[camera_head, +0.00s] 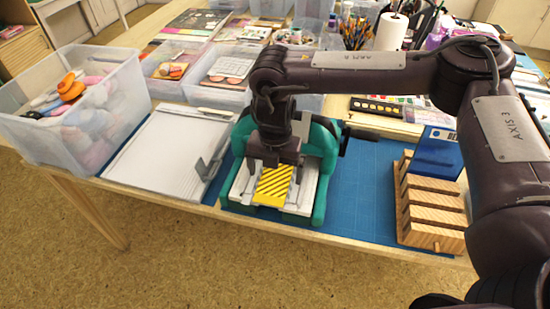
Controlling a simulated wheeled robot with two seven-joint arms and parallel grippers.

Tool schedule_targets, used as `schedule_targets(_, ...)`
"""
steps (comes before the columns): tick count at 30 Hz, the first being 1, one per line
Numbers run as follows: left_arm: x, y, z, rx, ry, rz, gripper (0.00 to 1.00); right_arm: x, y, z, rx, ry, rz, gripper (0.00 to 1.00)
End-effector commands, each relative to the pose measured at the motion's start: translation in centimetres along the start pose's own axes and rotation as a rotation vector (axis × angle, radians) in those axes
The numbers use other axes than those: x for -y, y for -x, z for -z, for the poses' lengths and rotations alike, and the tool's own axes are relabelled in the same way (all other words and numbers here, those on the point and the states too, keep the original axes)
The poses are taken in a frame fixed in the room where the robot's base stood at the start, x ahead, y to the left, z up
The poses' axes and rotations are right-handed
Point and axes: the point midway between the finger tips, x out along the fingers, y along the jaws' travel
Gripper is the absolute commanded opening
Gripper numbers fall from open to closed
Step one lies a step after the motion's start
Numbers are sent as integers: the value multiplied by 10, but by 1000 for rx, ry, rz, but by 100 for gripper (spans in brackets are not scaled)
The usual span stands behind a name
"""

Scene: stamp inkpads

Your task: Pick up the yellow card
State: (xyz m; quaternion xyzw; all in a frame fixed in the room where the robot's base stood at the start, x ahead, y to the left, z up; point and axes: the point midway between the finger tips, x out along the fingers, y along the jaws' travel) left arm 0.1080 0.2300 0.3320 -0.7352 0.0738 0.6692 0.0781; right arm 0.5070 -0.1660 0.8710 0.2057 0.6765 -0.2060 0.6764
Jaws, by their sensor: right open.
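The yellow card (272,187) with dark diagonal stripes lies on the light bed of a green-framed press-like device (319,205) at the front of the table. My right gripper (274,169) points down over the card's far end, between the green sides of the device. Its fingers are open, one to each side of the card. I cannot tell whether they touch it. The gripper body hides the card's far end. My left gripper is not in view.
A wooden slotted rack (434,205) holding a blue card (436,150) stands at the right. A white paper-trimmer board (165,150) lies left of the device. A clear bin (110,120) stands at the far left. Several clear boxes and supplies fill the back. Blue mat (362,185) is bare right of the device.

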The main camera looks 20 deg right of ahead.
Motion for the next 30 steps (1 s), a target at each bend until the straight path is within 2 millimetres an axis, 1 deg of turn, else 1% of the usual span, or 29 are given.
schedule_targets(4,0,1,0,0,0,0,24,0,-10,0,1,0,0,94)
schedule_targets(13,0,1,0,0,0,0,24,0,-14,0,0,0,1,94)
schedule_targets(14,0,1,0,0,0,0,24,0,-14,0,0,0,1,92)
schedule_targets(30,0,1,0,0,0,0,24,0,-14,1,-1,2,-1,21)
